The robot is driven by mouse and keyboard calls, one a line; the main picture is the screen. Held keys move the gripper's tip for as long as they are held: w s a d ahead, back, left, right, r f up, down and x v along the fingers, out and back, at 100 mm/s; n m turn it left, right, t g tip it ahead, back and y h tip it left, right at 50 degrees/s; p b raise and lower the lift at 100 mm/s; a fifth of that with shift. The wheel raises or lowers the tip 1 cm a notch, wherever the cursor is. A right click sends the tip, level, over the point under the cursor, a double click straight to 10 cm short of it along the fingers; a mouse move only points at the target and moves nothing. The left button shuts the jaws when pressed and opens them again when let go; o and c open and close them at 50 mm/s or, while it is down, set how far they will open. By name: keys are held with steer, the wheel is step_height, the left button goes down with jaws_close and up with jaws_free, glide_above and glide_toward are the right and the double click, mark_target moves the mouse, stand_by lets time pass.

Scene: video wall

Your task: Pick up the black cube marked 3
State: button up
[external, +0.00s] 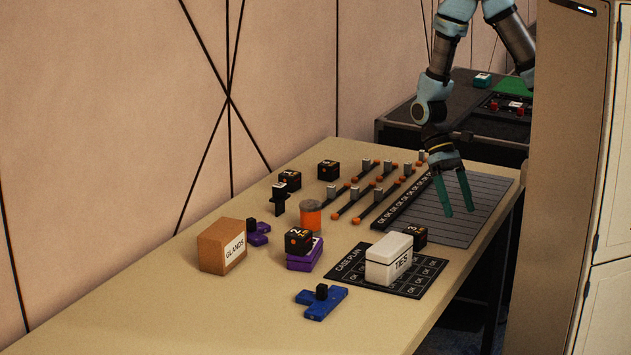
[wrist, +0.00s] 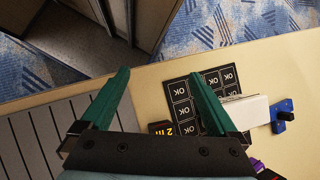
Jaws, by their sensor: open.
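The black cube marked 3 (external: 420,237) stands beside the white TIES box (external: 389,259), which hides part of it, at the edge of the dark case plan mat (external: 345,268). In the wrist view a black cube with orange marks (wrist: 160,128) shows low between the fingers, partly hidden by the gripper body; its marking is hard to read. My gripper (external: 459,212) is open and empty, above the grey lined panel, to the right of the cube in the external view. Its two green fingers spread wide in the wrist view (wrist: 157,75).
Another black cube (external: 298,241) sits on a purple block (external: 304,258). More black cubes (external: 328,170) stand farther back. A brown GLANDS box (external: 222,246), an orange cylinder (external: 310,214), a blue piece (external: 321,302) and a rack of rods (external: 356,205) share the table. The near left table is clear.

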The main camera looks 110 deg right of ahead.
mark_target(415, 229)
steer(key=d+f+m+t, duration=0.2)
steer(key=d+m+t, duration=0.2)
steer(key=m, duration=0.1)
steer(key=w+d+f+m+t+y+p, duration=0.1)
steer(key=d+f+m+t, duration=0.1)
steer(key=d+m+t, duration=0.1)
steer(key=w+d+f+m+t, duration=0.1)
steer(key=d+m+t, duration=0.3)
steer(key=m, duration=0.3)
steer(key=shift+w+d+f+m+t+y, duration=0.1)
steer(key=shift+d+f+m+t+y, duration=0.2)
steer(key=shift+d+f+t, duration=0.1)
steer(key=p+x, duration=0.1)
steer(key=x, duration=0.4)
steer(key=shift+p, duration=0.35)
steer(key=p+x, duration=0.1)
steer(key=x, duration=0.1)
steer(key=p+x, duration=0.1)
steer(key=x, duration=0.1)
steer(key=shift+a+f, duration=0.2)
steer(key=shift+a, duration=0.2)
steer(key=shift+w+a+f, duration=0.2)
steer(key=shift+w+f, duration=0.15)
steer(key=shift+w, duration=0.1)
steer(key=c, duration=1.5)
steer(key=shift+r, duration=0.1)
